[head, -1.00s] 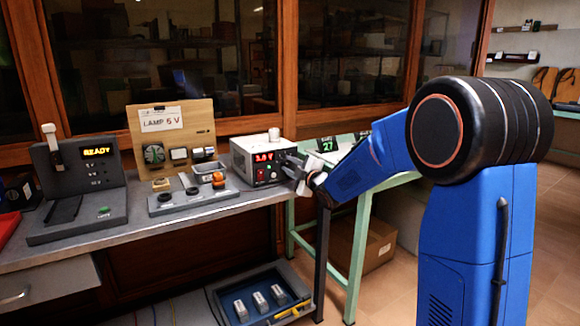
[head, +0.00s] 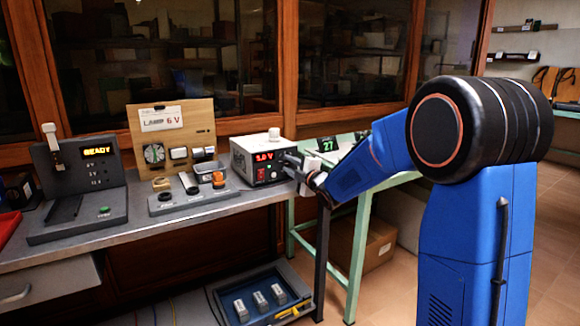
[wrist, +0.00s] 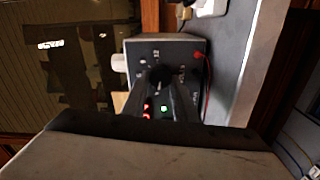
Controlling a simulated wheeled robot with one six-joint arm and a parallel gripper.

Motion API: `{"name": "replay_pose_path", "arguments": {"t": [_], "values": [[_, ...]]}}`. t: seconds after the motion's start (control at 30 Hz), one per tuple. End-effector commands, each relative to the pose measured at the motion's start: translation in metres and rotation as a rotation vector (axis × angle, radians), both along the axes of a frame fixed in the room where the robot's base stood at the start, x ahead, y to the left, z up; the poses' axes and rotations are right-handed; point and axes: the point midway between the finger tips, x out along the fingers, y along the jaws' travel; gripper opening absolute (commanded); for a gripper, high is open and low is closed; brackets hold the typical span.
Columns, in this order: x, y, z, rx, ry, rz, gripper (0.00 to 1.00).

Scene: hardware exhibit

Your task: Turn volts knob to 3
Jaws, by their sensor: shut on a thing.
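The power supply (head: 257,157) is a pale box with a dark front panel, at the right end of the grey bench. Its lit display (head: 262,156) shows red-orange digits too small to read surely. My gripper (head: 292,168) is at the right part of that panel in the head view. In the wrist view my gripper (wrist: 163,82) has its two dark fingers on either side of a dark round knob (wrist: 161,74) and is shut on it. The fingers hide much of the knob, and its pointer cannot be made out. Red and green lights show beside the fingers.
A lamp board (head: 173,135) with a paper sign stands left of the supply, behind a switch base (head: 190,196). A grey READY console (head: 80,185) is farther left. A green-framed table (head: 350,160) stands behind my arm. A blue tray (head: 258,297) sits below.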

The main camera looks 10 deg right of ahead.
Motion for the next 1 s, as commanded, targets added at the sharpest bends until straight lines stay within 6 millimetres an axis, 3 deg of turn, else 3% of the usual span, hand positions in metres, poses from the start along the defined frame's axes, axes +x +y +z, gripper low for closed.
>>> {"name": "replay_pose_path", "arguments": {"t": [0.03,0.1,0.53,1.0], "values": [[-0.001,0.000,-0.002,-0.001,0.004,0.001,0.30],[-0.001,0.000,-0.002,-0.001,0.004,0.001,0.44],[-0.008,-0.003,0.000,0.000,0.000,0.000,0.44],[-0.089,-0.029,0.000,0.000,0.001,-0.002,0.44]]}}
